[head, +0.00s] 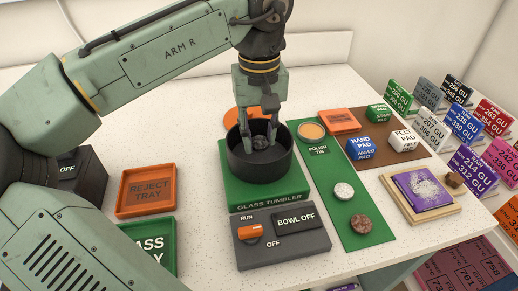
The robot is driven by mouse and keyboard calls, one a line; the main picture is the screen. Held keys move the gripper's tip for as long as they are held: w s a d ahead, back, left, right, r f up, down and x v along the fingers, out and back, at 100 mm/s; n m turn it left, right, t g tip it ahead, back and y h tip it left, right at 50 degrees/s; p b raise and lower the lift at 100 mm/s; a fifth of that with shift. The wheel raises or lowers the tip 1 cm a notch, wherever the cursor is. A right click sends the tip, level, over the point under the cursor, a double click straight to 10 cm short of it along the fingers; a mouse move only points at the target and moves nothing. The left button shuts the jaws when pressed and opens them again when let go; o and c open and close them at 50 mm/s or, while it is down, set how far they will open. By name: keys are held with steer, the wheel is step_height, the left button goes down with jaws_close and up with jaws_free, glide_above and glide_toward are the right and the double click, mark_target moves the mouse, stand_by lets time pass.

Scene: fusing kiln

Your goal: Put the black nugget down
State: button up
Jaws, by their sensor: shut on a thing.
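My gripper (263,132) points down into the round black bowl (285,172) on the green glass tumbler (268,199). Its fingers are shut on a dark, lumpy nugget (261,143), which looks black and sits between the fingertips, inside the bowl's rim. I cannot tell whether the nugget touches the bowl floor, as the near wall hides the bottom.
A switch box (275,238) reading BOWL OFF stands in front of the tumbler. An orange reject tray (147,190) is at left. A green mat (350,205) with a polish tin (312,131) and two round pieces is at right.

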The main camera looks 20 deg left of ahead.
mark_target(259, 138)
steer(key=shift+f+b, duration=1)
steer(key=shift+f, duration=0.45)
steer(key=shift+f, duration=0.15)
steer(key=o, duration=1.1)
step_height(259, 138, up, 12)
steer(key=p, duration=0.5)
steer(key=shift+r, duration=0.2)
